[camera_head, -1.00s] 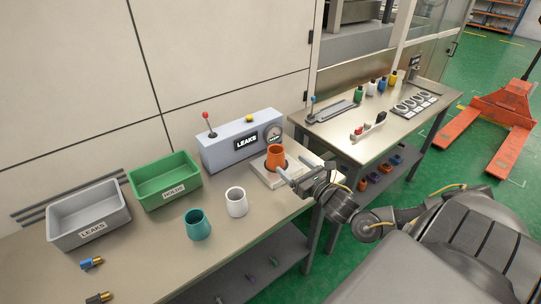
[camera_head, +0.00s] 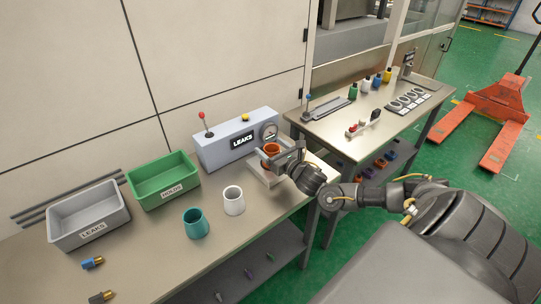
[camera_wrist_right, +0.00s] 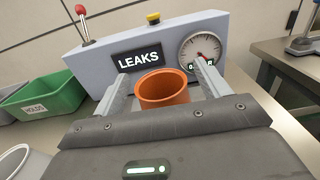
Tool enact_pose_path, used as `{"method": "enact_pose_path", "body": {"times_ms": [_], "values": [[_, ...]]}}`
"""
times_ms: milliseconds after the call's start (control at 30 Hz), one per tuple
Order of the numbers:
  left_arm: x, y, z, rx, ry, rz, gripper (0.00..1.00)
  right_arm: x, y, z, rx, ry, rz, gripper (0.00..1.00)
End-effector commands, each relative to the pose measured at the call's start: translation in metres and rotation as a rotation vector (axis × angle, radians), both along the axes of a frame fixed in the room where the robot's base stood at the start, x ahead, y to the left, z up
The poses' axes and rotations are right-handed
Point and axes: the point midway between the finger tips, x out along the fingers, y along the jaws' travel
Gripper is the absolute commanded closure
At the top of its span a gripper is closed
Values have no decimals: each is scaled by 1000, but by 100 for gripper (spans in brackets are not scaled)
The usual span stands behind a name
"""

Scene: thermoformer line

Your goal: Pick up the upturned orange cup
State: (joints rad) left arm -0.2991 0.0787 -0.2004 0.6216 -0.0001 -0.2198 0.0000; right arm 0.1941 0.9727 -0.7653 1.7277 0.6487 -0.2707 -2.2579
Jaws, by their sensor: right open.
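The orange cup (camera_head: 271,149) stands on the pale square plate of the leak tester, at the front of the grey LEAKS box. In the right wrist view the orange cup (camera_wrist_right: 163,88) shows its rim and hollow inside between two fingers. My right gripper (camera_head: 271,155) is open, with one finger on each side of the cup; it also shows in the right wrist view (camera_wrist_right: 160,80). I cannot tell whether the fingers touch the cup. The cup's lower part is hidden by the gripper. My left gripper is not in view.
The grey LEAKS tester box (camera_head: 225,145) with a red-knobbed lever stands behind the cup. A white cup (camera_head: 233,200) and a teal cup (camera_head: 196,224) stand to the left. A green HOLDS bin (camera_head: 163,180) and a grey LEAKS bin (camera_head: 88,214) sit farther left.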

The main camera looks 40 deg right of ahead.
Motion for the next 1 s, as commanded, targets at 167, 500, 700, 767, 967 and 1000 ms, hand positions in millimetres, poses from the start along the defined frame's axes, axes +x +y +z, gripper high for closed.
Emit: {"method": "enact_pose_path", "body": {"times_ms": [167, 500, 700, 767, 967, 1000], "values": [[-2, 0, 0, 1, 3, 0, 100, 2, 0, -1, 0, 1, 0, 25], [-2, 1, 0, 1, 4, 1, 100, 2, 0, -1, 0, 1, 0, 59], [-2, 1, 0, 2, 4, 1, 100, 2, 0, 0, 0, 1, 0, 73], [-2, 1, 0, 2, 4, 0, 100, 2, 0, 0, 0, 0, 0, 73], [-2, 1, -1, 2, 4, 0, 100, 2, 0, 2, 0, 0, 0, 73], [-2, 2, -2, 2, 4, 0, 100, 2, 0, 4, 0, 0, 0, 73]]}}
